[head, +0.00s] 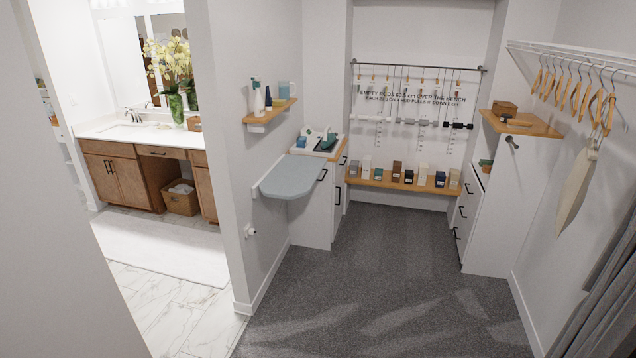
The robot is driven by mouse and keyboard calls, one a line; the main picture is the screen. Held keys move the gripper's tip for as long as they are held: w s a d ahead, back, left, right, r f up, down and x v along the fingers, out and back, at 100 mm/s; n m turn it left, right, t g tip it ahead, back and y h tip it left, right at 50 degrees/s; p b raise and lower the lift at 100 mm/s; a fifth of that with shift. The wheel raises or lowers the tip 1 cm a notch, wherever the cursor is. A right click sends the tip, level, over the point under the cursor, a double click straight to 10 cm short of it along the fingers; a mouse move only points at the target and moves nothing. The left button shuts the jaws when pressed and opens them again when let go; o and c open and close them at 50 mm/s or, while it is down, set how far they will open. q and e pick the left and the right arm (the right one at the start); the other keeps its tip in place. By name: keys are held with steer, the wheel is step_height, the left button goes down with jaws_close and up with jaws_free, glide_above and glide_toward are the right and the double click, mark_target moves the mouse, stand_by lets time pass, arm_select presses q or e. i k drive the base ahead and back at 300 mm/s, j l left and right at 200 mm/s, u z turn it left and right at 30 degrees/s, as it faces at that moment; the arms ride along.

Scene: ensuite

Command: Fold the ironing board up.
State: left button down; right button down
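A blue-grey ironing board (294,179) with a rounded right end sticks out from the left wall in the head view. It lies flat, roughly level, in front of a white cabinet (313,215). A white strip at its left edge runs along the wall where it joins. Its underside and any hinge or support are hidden. Neither of my grippers shows in the head view.
A wooden shelf (270,111) with bottles and a mug is on the wall above the board. A counter with small items adjoins behind it. Grey carpet (390,290) in front is clear. A vanity (150,170) stands left, hangers (580,90) hang right.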

mark_target(295, 176)
steer(key=i+l+u, duration=0.2)
steer(key=i, duration=1.25)
steer(key=j, duration=0.1)
